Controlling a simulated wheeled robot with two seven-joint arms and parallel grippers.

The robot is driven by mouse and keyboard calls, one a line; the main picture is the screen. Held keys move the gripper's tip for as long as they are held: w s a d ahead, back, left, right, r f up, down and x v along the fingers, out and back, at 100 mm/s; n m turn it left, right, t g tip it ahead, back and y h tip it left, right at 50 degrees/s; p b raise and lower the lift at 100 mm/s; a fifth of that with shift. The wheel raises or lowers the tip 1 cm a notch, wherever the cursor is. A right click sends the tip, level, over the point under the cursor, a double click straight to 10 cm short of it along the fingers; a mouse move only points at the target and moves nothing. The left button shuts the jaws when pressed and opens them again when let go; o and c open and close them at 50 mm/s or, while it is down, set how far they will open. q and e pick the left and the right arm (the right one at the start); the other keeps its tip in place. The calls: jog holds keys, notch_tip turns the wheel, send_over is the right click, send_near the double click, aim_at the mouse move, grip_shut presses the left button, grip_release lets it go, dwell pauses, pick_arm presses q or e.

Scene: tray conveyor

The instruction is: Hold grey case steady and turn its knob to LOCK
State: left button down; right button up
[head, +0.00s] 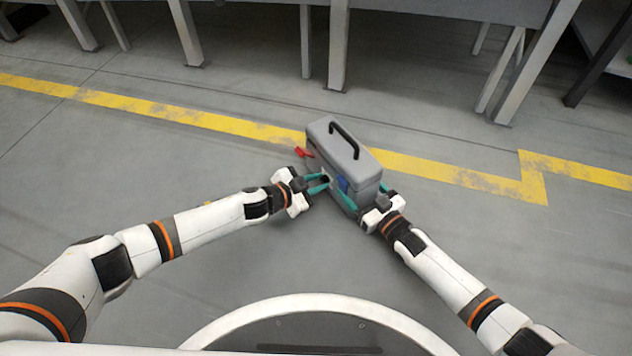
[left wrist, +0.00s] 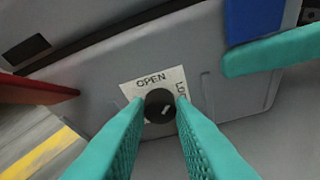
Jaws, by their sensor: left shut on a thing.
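The grey case (head: 350,165) stands on the floor with its black handle (head: 344,140) on top. Its dark round knob (left wrist: 158,106) sits on a pale plate (left wrist: 150,82) reading OPEN, with LOCK partly visible at the right. The knob has a small light mark; which word it points to is unclear. My left gripper (head: 325,184) is shut on the knob, its teal fingers at either side. My right gripper (head: 366,196) holds the case's right end, one finger along the front face and one on the far side; its front finger also shows in the left wrist view (left wrist: 275,52).
A red part (head: 301,151) sticks out at the case's left and a blue part (head: 343,184) is on its front. A yellow floor line (head: 220,123) passes behind the case. Table legs (head: 338,50) stand further back. The floor around is clear.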

pick_arm(q)
jog(key=shift+s+m, duration=0.1)
jog(key=shift+m, duration=0.2)
jog(key=shift+s+d+f+m+t+y, duration=0.15)
jog(key=shift+m+t+y, duration=0.25)
jog(key=shift+m+t, duration=1.1)
jog(key=shift+m, duration=0.8)
jog(key=c, duration=1.2)
grip_release()
jog(key=shift+c, duration=0.2)
